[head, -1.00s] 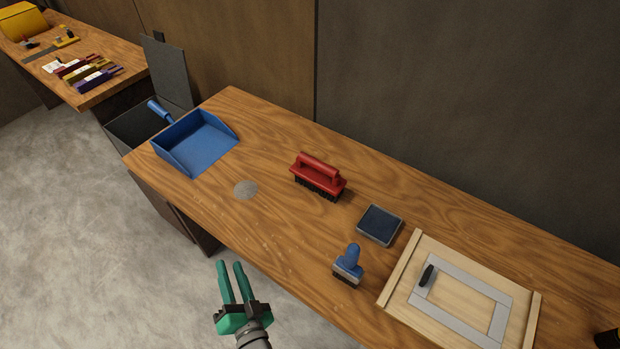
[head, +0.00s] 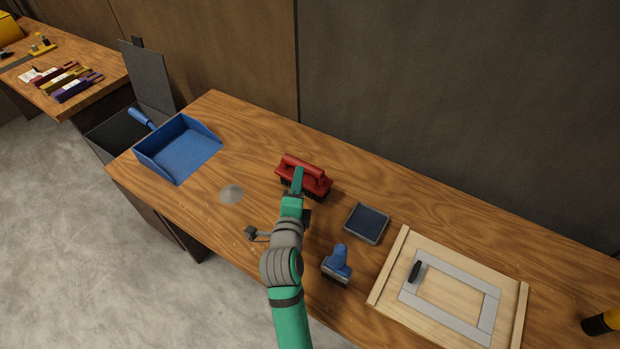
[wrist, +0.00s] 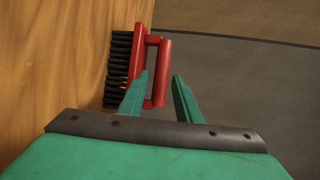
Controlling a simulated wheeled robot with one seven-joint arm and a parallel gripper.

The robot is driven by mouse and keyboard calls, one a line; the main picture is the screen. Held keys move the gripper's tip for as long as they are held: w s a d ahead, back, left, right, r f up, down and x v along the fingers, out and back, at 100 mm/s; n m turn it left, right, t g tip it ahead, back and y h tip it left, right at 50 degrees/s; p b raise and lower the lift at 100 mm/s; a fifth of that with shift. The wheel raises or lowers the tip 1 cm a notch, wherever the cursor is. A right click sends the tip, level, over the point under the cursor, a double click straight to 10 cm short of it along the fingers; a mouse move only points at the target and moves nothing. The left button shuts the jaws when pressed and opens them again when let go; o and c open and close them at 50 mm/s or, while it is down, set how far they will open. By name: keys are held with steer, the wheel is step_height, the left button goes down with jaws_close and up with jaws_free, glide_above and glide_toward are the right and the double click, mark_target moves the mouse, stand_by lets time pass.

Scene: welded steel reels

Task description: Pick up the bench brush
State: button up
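The red brush (head: 304,178) has a bar handle on top and black bristles below. It stands bristles down on the wooden bench. A smaller blue-handled brush (head: 338,262) stands nearer the bench's front edge. My gripper (head: 298,178) reaches over the red brush from the front, and one green finger hides part of its handle. In the wrist view my gripper (wrist: 161,74) is open, its two fingers apart. The red handle (wrist: 163,72) shows between the fingertips, closer to the left finger. I cannot tell whether a finger touches it.
A blue dustpan (head: 180,150) lies at the bench's left end. A dark square tray (head: 367,223) and a framed wooden board (head: 393,267) lie to the right. A grey round patch (head: 231,194) is left of my arm. A dark wall runs behind the bench.

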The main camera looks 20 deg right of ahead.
steer(key=shift+x, duration=3.55)
steer(key=shift+r, duration=0.2)
jaws_close()
